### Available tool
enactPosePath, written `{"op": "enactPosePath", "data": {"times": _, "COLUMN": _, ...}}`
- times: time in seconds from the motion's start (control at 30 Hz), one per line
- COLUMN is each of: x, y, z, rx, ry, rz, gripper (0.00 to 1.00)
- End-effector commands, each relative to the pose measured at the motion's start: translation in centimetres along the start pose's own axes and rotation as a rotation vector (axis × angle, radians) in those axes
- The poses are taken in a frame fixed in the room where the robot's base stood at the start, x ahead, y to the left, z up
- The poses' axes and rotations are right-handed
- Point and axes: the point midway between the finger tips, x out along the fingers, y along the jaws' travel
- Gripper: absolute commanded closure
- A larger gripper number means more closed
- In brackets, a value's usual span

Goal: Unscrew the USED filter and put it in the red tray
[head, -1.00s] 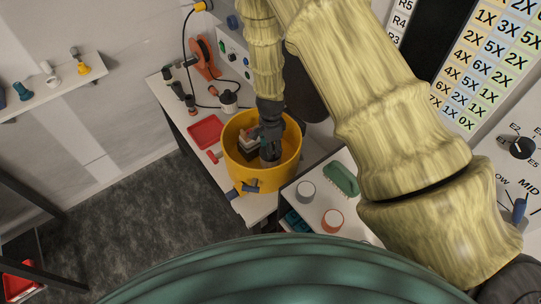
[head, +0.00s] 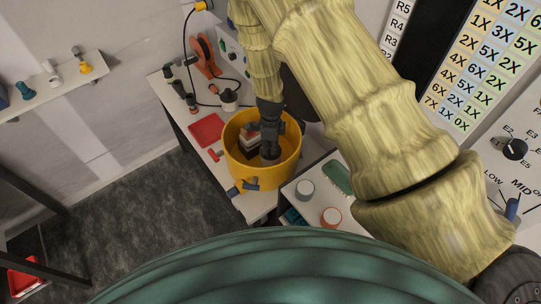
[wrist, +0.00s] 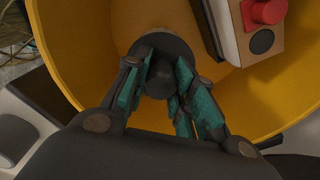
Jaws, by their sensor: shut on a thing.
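My gripper (head: 270,130) reaches down into the round yellow tub (head: 235,165) on the bench. In the wrist view its two teal-padded fingers (wrist: 160,98) are closed on a dark grey round part (wrist: 172,48) with a narrower knob between the pads. I take this part for the filter; no USED label can be read on it. In the head view the dark part (head: 270,152) shows below the fingers. The red tray (head: 207,130) lies empty on the bench, just left of the tub.
A pale box with a red button (wrist: 268,12) sits in the tub beside the held part. A red-handled valve (head: 216,155) and a blue one (head: 240,187) are at the tub's outside. A grey-topped can (head: 304,189) and an orange-rimmed can (head: 331,216) stand on the right-hand table.

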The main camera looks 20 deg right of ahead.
Motion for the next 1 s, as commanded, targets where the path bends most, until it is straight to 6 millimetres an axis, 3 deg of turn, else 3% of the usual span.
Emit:
{"op": "enactPosePath", "data": {"times": 0.17, "x": 0.09, "y": -0.07, "z": 0.00, "rx": -0.117, "ry": -0.001, "rz": -0.001, "gripper": 1.00}}
{"op": "enactPosePath", "data": {"times": 1.0, "x": -0.03, "y": -0.01, "z": 0.01, "rx": -1.414, "ry": -0.001, "rz": -0.001, "gripper": 1.00}}
